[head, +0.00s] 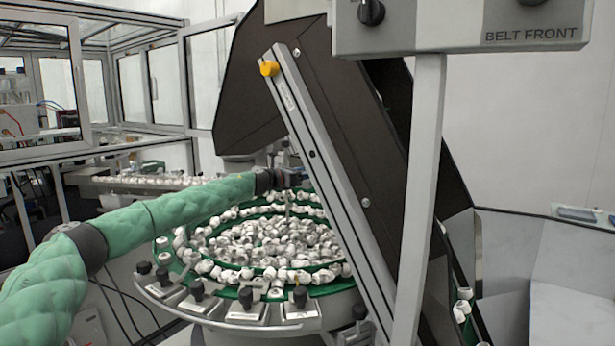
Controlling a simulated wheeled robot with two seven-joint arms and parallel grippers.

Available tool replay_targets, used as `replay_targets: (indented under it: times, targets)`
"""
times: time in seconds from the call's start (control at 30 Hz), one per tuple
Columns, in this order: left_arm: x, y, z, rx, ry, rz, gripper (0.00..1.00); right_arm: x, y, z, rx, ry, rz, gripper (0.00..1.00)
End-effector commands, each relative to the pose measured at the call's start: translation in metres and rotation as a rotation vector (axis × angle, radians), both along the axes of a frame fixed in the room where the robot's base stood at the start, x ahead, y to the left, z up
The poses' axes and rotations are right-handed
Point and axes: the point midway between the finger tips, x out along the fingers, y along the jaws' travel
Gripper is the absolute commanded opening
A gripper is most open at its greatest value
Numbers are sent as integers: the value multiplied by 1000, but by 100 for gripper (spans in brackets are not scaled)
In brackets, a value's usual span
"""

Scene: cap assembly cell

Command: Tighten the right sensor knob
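Several black knobs stand on metal brackets along the front rim of the feeder bowl (340,297). The rightmost one on the rim plates is a black knob (300,297), and another dark knob (359,312) sits lower and further right by the rail. I cannot tell which is the right sensor knob. My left arm, in a green sleeve, reaches in from the left. My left gripper (291,178) is dark and small above the far side of the bowl, apart from the front knobs. Its fingers are too small to read. My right gripper is not in view.
White caps (265,240) fill the bowl. A slanted metal rail (335,180) with a yellow knob (269,68) and a dark conveyor housing (350,120) rise on the right. A grey control box (450,25) on a post (420,190) stands in front of them.

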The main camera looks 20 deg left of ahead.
Motion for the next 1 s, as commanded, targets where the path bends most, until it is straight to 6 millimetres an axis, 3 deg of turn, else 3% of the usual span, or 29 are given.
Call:
replay_targets:
  times: [0.27,0.5,1.0]
  targets:
    - [-28,22,-1,0,-1,3,54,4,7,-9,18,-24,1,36]
    - [-49,38,0,0,0,2,54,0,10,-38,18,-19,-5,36]
    - [-52,43,-2,1,3,2,54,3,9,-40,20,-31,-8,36]
